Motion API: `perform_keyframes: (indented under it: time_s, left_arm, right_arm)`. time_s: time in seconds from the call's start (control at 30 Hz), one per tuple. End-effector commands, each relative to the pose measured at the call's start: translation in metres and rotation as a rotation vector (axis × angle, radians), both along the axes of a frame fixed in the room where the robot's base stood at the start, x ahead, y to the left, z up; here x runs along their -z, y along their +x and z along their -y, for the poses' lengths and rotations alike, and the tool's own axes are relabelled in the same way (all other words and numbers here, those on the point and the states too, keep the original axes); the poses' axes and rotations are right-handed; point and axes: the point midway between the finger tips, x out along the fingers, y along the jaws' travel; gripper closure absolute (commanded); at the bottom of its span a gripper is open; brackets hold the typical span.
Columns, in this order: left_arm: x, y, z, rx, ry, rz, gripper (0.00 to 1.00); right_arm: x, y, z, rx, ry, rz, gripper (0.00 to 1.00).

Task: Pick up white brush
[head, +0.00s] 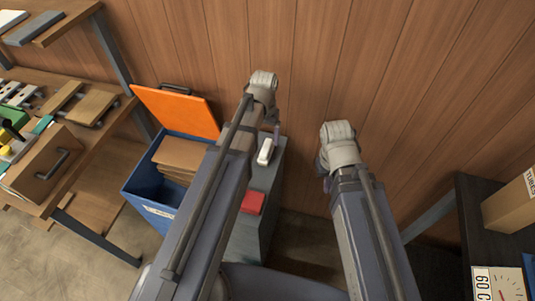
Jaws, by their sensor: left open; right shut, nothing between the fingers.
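A small white object (265,151), which looks like the white brush, lies on the grey top of a cabinet (266,178) between my two arms. My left gripper (274,122) hangs below its wrist just beyond the white object, mostly hidden by the arm. It is open, and I see no contact with the brush. My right gripper (321,165) is off to the right of the cabinet, largely hidden behind its wrist. It is shut and empty.
A red block (252,202) lies on the cabinet nearer to me. A blue bin (150,188) with an orange lid (178,110) and cardboard inside stands left. A wooden workbench (88,140) is further left. A dark table (482,220) with a box stands right. A wood-panelled wall (400,80) closes the back.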

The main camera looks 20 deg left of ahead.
Motion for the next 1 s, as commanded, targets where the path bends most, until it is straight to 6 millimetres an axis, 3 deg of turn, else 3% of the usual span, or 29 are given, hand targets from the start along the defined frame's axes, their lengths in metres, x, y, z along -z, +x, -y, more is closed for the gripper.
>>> perform_keyframes:
  time_s: [0.23, 0.5, 0.77, 1.0]
  left_arm:
    - [0.005, 0.004, -0.005, -0.010, -0.004, 0.003, 0.15]
    - [0.028, 0.004, -0.004, -0.010, -0.003, 0.003, 0.15]
    - [0.031, 0.004, -0.003, -0.009, -0.003, 0.003, 0.15]
    - [0.055, 0.007, 0.001, -0.009, -0.003, 0.002, 0.15]
  right_arm:
    - [0.005, 0.000, 0.000, 0.000, 0.000, 0.000, 1.00]
    - [0.028, 0.000, 0.000, 0.000, 0.000, 0.000, 1.00]
    - [0.031, 0.000, 0.000, 0.000, 0.000, 0.000, 1.00]
    - [0.055, 0.000, 0.000, 0.000, 0.000, 0.000, 1.00]
